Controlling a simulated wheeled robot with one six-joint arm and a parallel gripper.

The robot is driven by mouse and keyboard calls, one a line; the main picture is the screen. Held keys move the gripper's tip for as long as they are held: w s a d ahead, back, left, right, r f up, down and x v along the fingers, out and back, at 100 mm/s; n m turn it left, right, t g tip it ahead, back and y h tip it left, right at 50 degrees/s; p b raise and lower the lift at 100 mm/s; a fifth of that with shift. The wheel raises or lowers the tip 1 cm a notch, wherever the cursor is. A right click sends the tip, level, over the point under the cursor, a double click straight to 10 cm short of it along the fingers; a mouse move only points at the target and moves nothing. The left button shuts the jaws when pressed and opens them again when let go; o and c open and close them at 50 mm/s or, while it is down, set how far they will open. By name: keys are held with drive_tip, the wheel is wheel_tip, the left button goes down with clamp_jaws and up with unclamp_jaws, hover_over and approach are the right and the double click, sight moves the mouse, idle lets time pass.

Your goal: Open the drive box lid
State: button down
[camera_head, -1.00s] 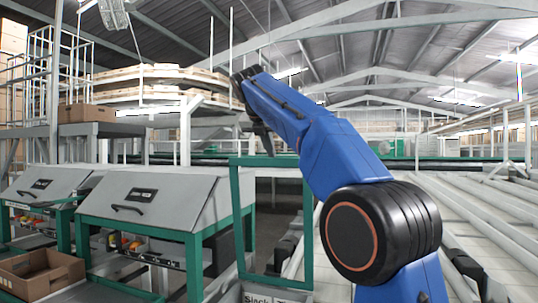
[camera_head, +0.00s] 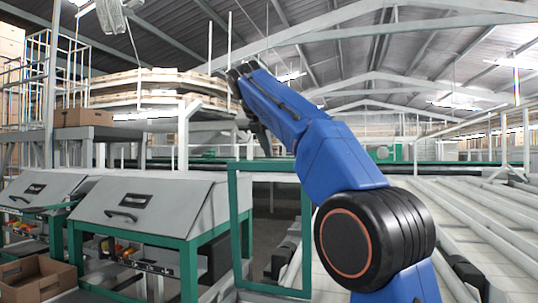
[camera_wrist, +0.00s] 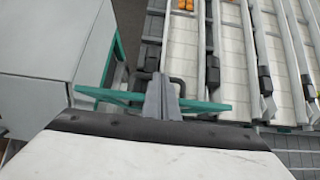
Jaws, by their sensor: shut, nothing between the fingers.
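The nearer grey drive box (camera_head: 200,212) stands on green legs at the left of the head view. Its sloped lid (camera_head: 165,205) is closed, with a dark label plate (camera_head: 135,196) and a black bar handle (camera_head: 121,215). A similar grey box (camera_head: 35,190) with its own handle stands to its left. In the wrist view my gripper (camera_wrist: 162,98) is shut and empty. A pale grey box (camera_wrist: 40,60) lies left of it in that view, apart from the fingers. My gripper is hard to make out in the head view, beyond my blue arm.
A green frame (camera_head: 234,225) stands right of the nearer box. White conveyor lanes (camera_head: 475,235) fill the right, and also show in the wrist view (camera_wrist: 230,60). A cardboard box (camera_head: 40,283) sits low at the left. Floor shows between box and frame.

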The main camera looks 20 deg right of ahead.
drive_tip(key=v, duration=0.9)
drive_tip(key=shift+s+a, duration=0.15)
drive_tip(key=shift+s, duration=0.05)
drive_tip(key=shift+r, duration=0.1)
drive_tip(key=s+d+f+m+y, duration=0.1)
drive_tip(key=s+f+m, duration=0.8)
drive_tip(key=f, duration=1)
drive_tip(key=s+d+f+m+g+y, duration=0.1)
drive_tip(key=s+d+f+m+y, duration=0.1)
drive_tip(key=s+f+m, duration=0.8)
drive_tip(key=s+d+f+m+g+y, duration=0.1)
drive_tip(key=s+f+m, duration=0.8)
drive_tip(key=s+f, duration=1.2)
wheel_tip(320, 180, down, 8)
drive_tip(key=shift+d+f+m+y, duration=0.1)
drive_tip(key=shift+d+m+y, duration=0.4)
drive_tip(key=shift+d, duration=0.45)
drive_tip(key=c, duration=2.5)
unclamp_jaws()
